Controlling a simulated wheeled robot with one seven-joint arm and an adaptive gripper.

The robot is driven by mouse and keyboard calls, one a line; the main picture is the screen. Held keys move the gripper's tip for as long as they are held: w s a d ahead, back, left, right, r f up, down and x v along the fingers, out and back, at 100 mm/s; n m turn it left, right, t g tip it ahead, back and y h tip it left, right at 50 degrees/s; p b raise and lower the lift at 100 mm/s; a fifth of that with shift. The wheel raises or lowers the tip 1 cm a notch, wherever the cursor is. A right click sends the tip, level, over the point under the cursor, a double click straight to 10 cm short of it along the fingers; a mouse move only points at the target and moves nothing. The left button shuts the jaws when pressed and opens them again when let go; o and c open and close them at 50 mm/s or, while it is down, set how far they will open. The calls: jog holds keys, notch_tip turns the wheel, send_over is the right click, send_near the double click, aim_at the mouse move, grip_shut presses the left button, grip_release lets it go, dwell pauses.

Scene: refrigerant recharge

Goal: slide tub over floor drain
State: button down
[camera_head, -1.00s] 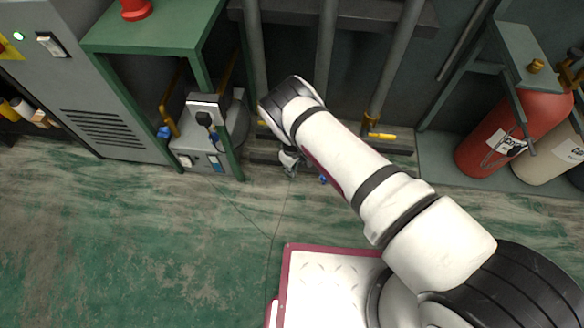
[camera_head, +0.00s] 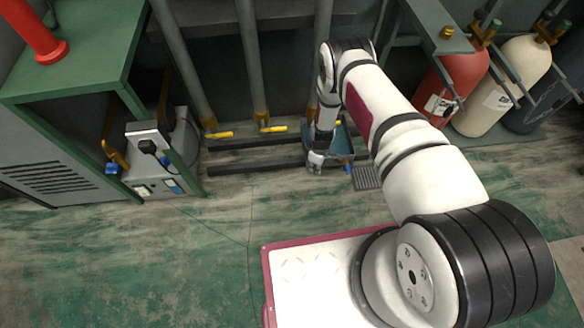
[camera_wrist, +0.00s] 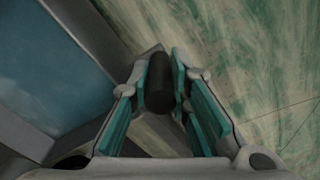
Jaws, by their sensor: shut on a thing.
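My gripper (camera_wrist: 160,88) is shut on a dark cylindrical grip (camera_wrist: 159,82) in the wrist view. In the head view my gripper (camera_head: 316,160) is low at the floor, at the left front of the tub. The tub (camera_wrist: 88,32) has grey walls and a bluish inside, at the left of the wrist view. In the head view the tub (camera_head: 345,146) is partly hidden behind my wrist. The floor drain (camera_head: 366,177) is a grey slotted grate just right of and in front of the tub. The tub appears beside it; any overlap is unclear.
Dark rails (camera_head: 250,166) and pipes with yellow handles (camera_head: 272,129) stand behind. A green stand (camera_head: 90,60) with a grey box unit (camera_head: 155,185) is at left. A red cylinder (camera_head: 440,90) and a cream one (camera_head: 495,105) stand at right. The front floor is open.

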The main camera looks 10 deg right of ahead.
jog(key=d+b, duration=0.1)
jog(key=d, duration=0.9)
jog(key=shift+s+b, duration=0.3)
jog(key=shift+s, duration=0.05)
jog(key=shift+d+f, duration=0.1)
jog(key=shift+d, duration=0.1)
jog(key=c, duration=1.8)
grip_release()
jog(key=shift+s, duration=0.1)
jog(key=r, duration=1.2)
jog(key=shift+w+a+r, duration=0.1)
jog(key=shift+w+a, duration=0.15)
jog(key=shift+w, duration=0.15)
